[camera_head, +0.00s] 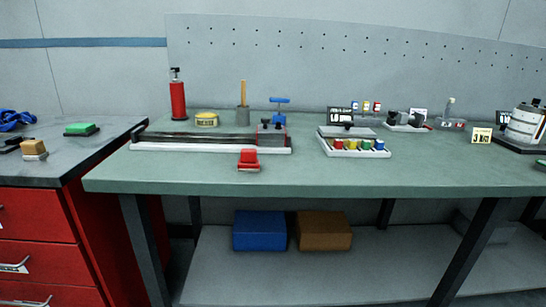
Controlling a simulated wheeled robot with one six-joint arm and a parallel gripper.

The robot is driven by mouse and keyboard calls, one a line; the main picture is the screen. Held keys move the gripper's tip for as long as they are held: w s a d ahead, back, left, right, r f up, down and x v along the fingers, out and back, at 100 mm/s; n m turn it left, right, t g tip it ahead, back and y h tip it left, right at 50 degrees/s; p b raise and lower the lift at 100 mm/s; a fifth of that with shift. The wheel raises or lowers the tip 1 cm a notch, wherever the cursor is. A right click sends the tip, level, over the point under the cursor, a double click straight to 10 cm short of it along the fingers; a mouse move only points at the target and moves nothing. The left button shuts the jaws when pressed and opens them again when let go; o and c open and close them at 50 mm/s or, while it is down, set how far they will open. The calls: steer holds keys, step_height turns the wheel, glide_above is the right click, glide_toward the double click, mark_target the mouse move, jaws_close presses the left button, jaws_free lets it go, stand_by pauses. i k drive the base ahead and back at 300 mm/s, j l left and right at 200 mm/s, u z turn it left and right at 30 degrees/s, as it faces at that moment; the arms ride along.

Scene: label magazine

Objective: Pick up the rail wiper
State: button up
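A small red block-like tool with a pale lower edge, which looks like the rail wiper (248,158), sits near the front edge of the green workbench (330,178). It stands just in front of a long low rail fixture (185,146) with a dark top and a white base. My gripper is not in view.
To the right is a white tray (352,153) with coloured pieces. A red drawer cabinet (38,235) stands at the left. The bench front is mostly clear.

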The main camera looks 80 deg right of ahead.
mark_target(248, 162)
steer(key=z, duration=1.9)
